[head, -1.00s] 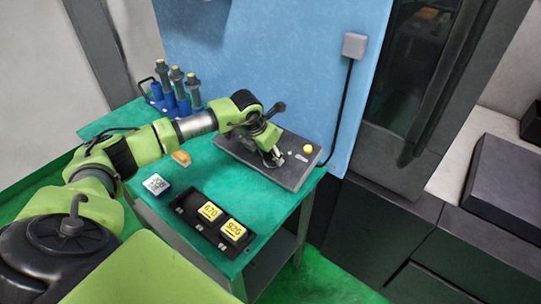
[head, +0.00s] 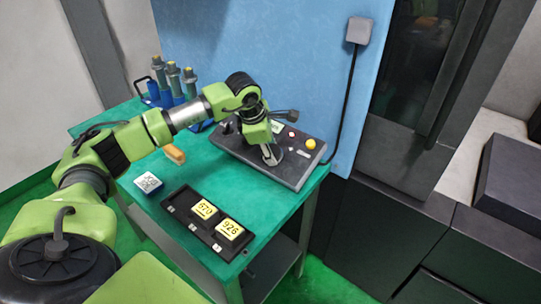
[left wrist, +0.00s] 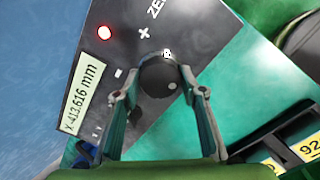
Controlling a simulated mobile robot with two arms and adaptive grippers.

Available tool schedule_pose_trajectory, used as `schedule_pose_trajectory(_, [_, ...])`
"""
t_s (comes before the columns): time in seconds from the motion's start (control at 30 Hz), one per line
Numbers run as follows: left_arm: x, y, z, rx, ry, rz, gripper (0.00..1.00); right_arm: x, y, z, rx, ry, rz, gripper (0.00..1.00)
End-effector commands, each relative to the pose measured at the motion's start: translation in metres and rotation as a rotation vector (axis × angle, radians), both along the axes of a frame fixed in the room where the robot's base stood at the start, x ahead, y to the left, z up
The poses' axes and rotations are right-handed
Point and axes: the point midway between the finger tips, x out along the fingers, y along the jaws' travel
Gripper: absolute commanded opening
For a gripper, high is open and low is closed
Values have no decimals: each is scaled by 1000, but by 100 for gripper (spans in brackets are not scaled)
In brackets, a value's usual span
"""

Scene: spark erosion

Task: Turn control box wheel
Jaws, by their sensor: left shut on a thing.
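The control box (head: 292,178) is a dark grey box on the green table, with a yellow button (head: 310,144), a red light and a small display. In the left wrist view its panel (left wrist: 133,38) shows a display (left wrist: 82,100) reading "X -413.616 mm". The wheel (left wrist: 158,78) is a round black knob on this panel. My left gripper (head: 271,158) comes down on the box from above. In the left wrist view the left gripper (left wrist: 157,92) has its fingers on both sides of the wheel, shut on it. The right gripper is not in view.
A black tray (head: 188,219) with two yellow-labelled blocks lies at the table's front edge. A white-topped block (head: 148,183) and an orange-yellow piece (head: 175,153) lie left of the box. A blue rack (head: 153,98) with several grey cylinders stands behind. A cable runs up the blue wall.

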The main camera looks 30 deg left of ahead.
Motion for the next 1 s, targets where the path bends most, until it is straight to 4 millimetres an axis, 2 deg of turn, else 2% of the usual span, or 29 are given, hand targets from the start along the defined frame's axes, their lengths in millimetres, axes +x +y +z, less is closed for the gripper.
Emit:
schedule_pose_trajectory(0.03, [1, 0, -3, 17, -5, -41, 17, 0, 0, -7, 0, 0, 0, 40])
schedule_pose_trajectory(0.4, [1, 0, -1, 147, -16, -365, 17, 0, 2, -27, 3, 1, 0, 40])
schedule_pose_trajectory(1.0, [0, 0, 0, 329, -28, -814, 17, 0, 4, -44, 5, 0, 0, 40])
